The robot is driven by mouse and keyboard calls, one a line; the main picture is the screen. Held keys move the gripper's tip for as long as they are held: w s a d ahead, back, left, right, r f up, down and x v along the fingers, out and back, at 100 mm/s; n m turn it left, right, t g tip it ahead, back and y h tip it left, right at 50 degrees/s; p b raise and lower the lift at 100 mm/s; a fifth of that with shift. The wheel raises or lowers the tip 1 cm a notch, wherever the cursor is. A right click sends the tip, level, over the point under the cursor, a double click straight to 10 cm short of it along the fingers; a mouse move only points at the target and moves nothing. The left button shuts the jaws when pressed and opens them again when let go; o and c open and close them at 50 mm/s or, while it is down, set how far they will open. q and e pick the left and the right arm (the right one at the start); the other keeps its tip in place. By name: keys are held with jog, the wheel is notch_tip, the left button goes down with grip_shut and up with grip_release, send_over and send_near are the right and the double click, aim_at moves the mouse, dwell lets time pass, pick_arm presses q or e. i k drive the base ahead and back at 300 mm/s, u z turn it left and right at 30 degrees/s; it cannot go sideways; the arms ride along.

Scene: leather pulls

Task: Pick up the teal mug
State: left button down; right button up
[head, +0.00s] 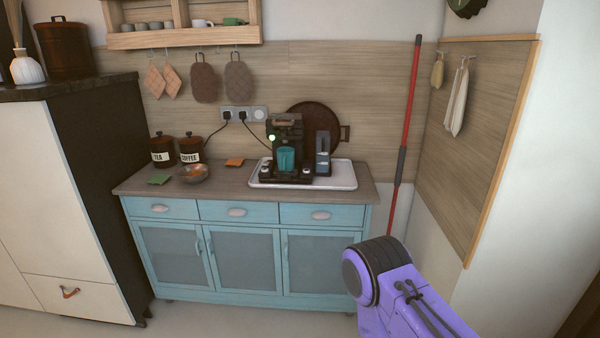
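The teal mug (287,159) stands upright in the black coffee machine (286,131), under its head and on its drip base. The machine sits on a white tray (340,178) on the counter of a blue cabinet. A green light glows on the machine's left side. The mug's handle is too small to make out. A purple and black link of my own arm shows at the lower right, well in front of the cabinet. Neither of my grippers is in the head view.
A grey-blue box-like item (323,152) stands right of the machine. A bowl (194,173), the tea canister (162,150) and coffee canister (190,148) stand to the left. A red pole (410,110) leans at the right. The floor before the blue cabinet (235,255) looks clear.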

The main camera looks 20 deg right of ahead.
aim_at(286, 155)
jog(key=u, duration=0.75)
jog(key=i, duration=2.3)
jog(key=z, duration=1.6)
jog(key=i, duration=0.75)
jog(key=z, duration=0.7)
